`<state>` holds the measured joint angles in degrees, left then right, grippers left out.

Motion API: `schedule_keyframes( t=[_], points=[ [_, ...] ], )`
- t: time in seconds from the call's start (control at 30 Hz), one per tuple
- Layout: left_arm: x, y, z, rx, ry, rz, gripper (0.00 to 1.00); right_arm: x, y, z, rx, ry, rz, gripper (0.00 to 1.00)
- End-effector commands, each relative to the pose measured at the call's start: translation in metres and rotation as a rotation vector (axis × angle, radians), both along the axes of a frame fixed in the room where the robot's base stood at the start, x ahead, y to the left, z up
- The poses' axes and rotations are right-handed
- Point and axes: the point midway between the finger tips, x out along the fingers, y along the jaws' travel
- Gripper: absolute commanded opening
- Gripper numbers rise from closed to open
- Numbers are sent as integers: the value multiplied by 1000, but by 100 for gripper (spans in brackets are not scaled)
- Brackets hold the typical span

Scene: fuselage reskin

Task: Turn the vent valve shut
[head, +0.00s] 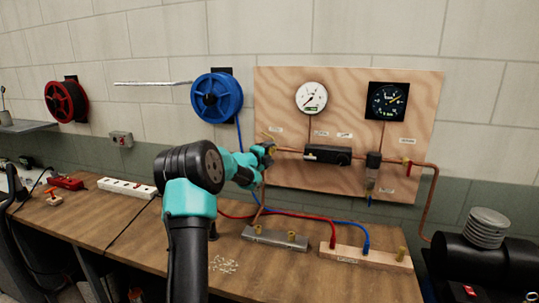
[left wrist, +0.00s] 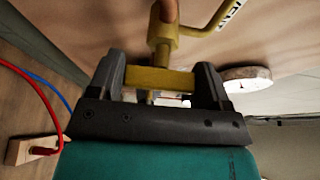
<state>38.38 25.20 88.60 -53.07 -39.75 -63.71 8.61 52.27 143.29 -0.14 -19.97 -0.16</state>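The vent valve shows in the left wrist view as a yellow brass body (left wrist: 163,42) on a copper pipe, with a yellow handle bar (left wrist: 160,79) crossing below it. A label reading VENT (left wrist: 232,12) is on the wooden board beside it. My left gripper (left wrist: 160,82) has one finger at each end of this bar, and both fingers appear to touch it. In the head view my left gripper (head: 267,150) is at the board's left edge, and it and the arm hide most of the valve. My right gripper is not in view.
The wooden board (head: 282,85) carries a white gauge (head: 311,97), a black gauge (head: 387,101), a black block (head: 328,154) and copper piping. Below, red and blue hoses run to a wooden block (head: 350,256) on the bench. A metal manifold (head: 274,238) lies beside it.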

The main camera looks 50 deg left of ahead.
Motion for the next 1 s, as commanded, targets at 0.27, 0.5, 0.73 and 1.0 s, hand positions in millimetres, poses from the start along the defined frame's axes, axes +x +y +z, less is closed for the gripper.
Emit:
schedule_keyframes(
  t=[0.27,0.5,0.73,1.0],
  points=[
    [0,0,0,-1,-1,0,94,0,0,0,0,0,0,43],
    [-1,0,0,-2,-1,0,94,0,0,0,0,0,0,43],
    [-20,-2,1,-3,0,1,94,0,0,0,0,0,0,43],
    [-68,-9,1,-2,0,3,94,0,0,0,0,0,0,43]
  ],
)
